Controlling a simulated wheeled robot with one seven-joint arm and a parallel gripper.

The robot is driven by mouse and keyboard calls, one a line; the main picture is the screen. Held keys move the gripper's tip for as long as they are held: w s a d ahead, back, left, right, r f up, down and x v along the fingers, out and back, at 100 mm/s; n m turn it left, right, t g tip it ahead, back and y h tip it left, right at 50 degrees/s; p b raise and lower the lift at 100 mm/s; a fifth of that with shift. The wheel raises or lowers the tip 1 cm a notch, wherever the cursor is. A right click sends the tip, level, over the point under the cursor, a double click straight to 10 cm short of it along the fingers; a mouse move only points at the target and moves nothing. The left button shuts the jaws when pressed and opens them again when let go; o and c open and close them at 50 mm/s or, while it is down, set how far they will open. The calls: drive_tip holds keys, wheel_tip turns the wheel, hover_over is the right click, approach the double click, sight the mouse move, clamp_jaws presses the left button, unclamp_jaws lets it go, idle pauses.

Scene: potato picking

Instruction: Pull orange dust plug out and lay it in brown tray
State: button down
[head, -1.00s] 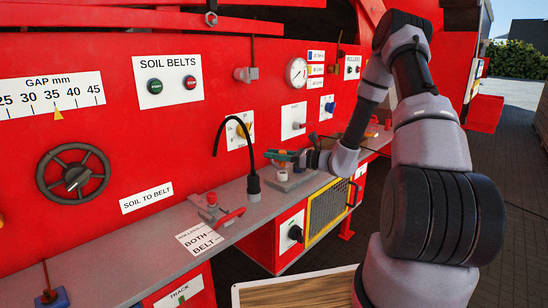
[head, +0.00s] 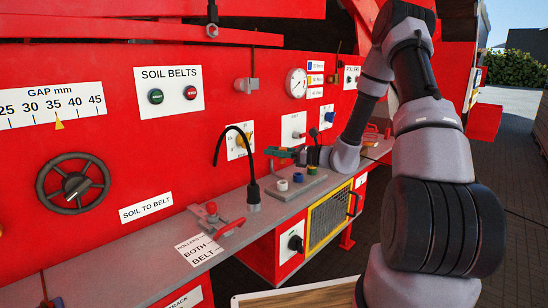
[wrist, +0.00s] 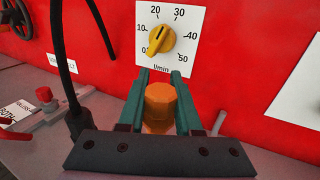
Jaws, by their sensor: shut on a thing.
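The orange dust plug (wrist: 160,100) is held between the two green fingers of my gripper (wrist: 160,90) in the wrist view. My gripper is shut on it. In the head view my gripper (head: 281,153) is above the grey shelf, close to the red panel and just behind a grey plate (head: 305,184) with blue and white round fittings. The plug is apart from these fittings. I cannot make out a brown tray for certain; a tan wooden surface with a pale rim (head: 300,286) shows at the bottom edge of the head view, partly cut off.
A black bent hose (head: 250,165) stands up from the shelf left of my gripper. A red-handled clamp (head: 212,212) lies further left. The yellow dial (wrist: 158,40) on the panel is just behind the fingers.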

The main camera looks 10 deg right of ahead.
drive_tip(key=shift+r, duration=0.25)
drive_tip(key=shift+r, duration=1.5)
drive_tip(key=shift+r, duration=0.1)
wheel_tip(320, 180, up, 3)
drive_tip(key=shift+f, duration=0.1)
